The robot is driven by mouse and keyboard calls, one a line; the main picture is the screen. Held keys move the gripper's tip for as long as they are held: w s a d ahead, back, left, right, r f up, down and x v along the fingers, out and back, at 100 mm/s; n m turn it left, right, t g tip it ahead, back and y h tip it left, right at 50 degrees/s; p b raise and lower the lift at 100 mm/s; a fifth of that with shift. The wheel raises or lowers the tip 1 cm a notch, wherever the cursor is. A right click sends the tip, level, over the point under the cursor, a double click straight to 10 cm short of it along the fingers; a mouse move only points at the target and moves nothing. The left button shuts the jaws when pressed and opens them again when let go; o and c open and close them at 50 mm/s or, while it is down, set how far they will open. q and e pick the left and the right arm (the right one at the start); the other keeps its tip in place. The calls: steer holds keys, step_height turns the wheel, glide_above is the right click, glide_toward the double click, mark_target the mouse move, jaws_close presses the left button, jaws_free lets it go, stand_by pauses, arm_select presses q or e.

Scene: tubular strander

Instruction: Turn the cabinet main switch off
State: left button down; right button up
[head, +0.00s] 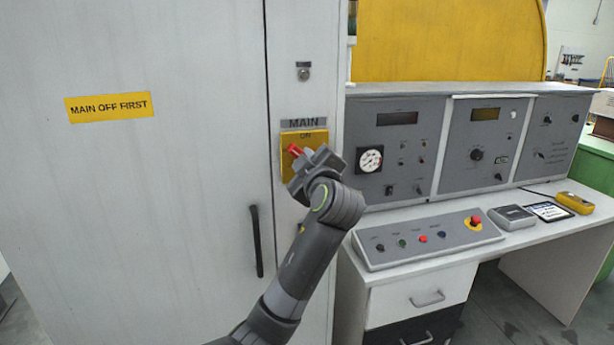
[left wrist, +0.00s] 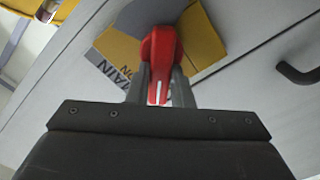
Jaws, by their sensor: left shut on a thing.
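The cabinet main switch has a yellow plate (head: 318,137) marked ON at its top, under a MAIN label (head: 303,123). Its red handle (head: 294,150) shows just at the upper left of my left gripper (head: 299,163). In the left wrist view the red handle (left wrist: 162,50) stands between the two fingers of my left gripper (left wrist: 160,88), which is shut on it. The yellow plate (left wrist: 205,38) lies behind the handle there. My gripper hides the lower part of the plate in the head view, so the handle's exact angle is hard to tell. My right gripper is not in view.
The cabinet door (head: 170,200) has a black pull handle (head: 256,240) left of my arm and a MAIN OFF FIRST sign (head: 109,107). A key lock (head: 303,73) sits above the switch. A control desk (head: 430,238) with buttons stands close on the right.

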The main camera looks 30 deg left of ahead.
arm_select(q)
steer(key=n+b, duration=0.8)
steer(key=shift+s+a+f+n+b, duration=0.15)
steer(key=shift+f+n+b, duration=0.15)
steer(key=shift+f, duration=0.1)
stand_by(0.4)
steer(key=c, duration=1.5)
jaws_free()
steer(key=shift+o, duration=1.1)
steer(key=shift+w+a+f, duration=0.1)
steer(key=shift+w+f, duration=0.05)
steer(key=shift+w, duration=0.05)
